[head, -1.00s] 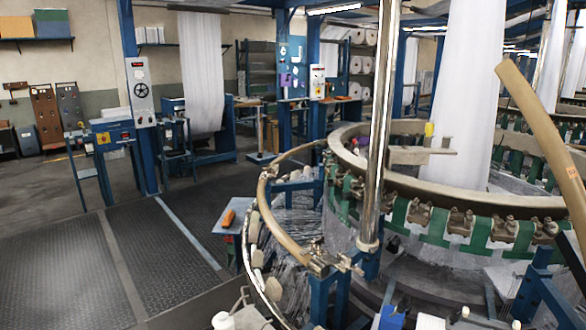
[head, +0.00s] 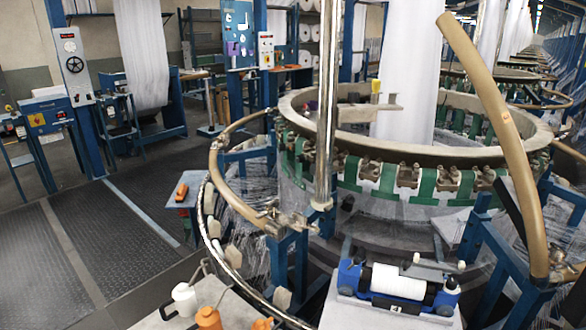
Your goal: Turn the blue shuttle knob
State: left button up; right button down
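The blue shuttle (head: 352,278) is at the lower right in the head view, on a light grey stand (head: 343,312). A white roll (head: 398,281) lies across it between its blue ends. A small dark knob-like part (head: 450,284) shows at the shuttle's right end; I cannot tell for sure that it is the knob. A grey metal arm (head: 432,264) with small end pieces sits just behind the roll. Neither of my grippers is in the picture.
The big circular loom ring (head: 420,148) stands behind the shuttle, with a chrome post (head: 328,110) and a tan curved tube (head: 490,100) nearby. The floor mats (head: 110,240) at left are clear.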

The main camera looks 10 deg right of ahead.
aim_at(452, 283)
jog(key=k+z, duration=0.1)
jog(key=z, duration=1.05)
